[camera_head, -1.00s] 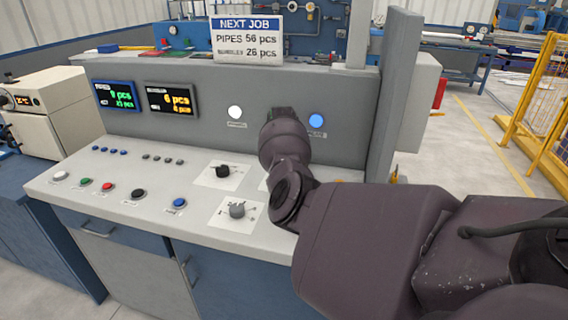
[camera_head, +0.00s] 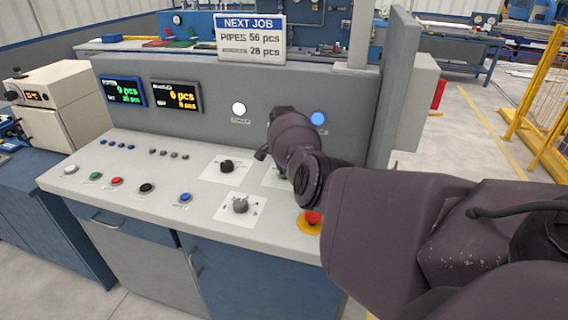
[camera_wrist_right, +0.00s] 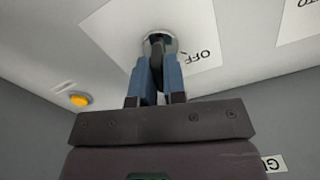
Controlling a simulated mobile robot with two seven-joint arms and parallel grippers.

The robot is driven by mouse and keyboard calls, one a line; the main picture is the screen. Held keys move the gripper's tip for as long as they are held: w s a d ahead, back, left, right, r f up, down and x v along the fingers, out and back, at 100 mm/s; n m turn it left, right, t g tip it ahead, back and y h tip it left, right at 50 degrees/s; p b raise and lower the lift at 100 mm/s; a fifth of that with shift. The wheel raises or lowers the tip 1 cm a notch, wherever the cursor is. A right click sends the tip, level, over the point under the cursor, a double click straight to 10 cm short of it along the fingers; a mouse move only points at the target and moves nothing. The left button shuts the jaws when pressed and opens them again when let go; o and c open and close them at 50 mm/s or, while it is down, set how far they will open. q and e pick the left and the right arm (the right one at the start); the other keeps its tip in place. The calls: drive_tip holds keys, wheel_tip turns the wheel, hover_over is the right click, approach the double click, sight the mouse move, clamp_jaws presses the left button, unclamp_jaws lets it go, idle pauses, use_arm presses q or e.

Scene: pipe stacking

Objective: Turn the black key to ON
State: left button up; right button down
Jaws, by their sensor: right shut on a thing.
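The black key (camera_wrist_right: 157,50) stands in a round metal lock on a white plate (camera_wrist_right: 185,25) in the right wrist view. The word OFF is printed on this plate beside the lock; no ON mark is visible. My right gripper (camera_wrist_right: 157,72) has its blue fingers on both sides of the key and is shut on it. In the head view my right arm covers the key, and only a sliver of its plate (camera_head: 272,181) shows. My left gripper is in neither current view.
A black knob (camera_head: 227,166) and a grey knob (camera_head: 240,205) sit on the console top, left of my right arm. A red emergency button (camera_head: 313,217) is close below the arm. The upright panel (camera_head: 215,125) rises behind.

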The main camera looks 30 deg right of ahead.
drive_tip(key=m, duration=0.2)
drive_tip(key=shift+d+m, duration=0.1)
drive_tip(key=shift+m, duration=1.2)
drive_tip(key=shift+m+p, duration=0.3)
drive_tip(key=shift+m, duration=0.2)
drive_tip(key=c, duration=1.2)
unclamp_jaws()
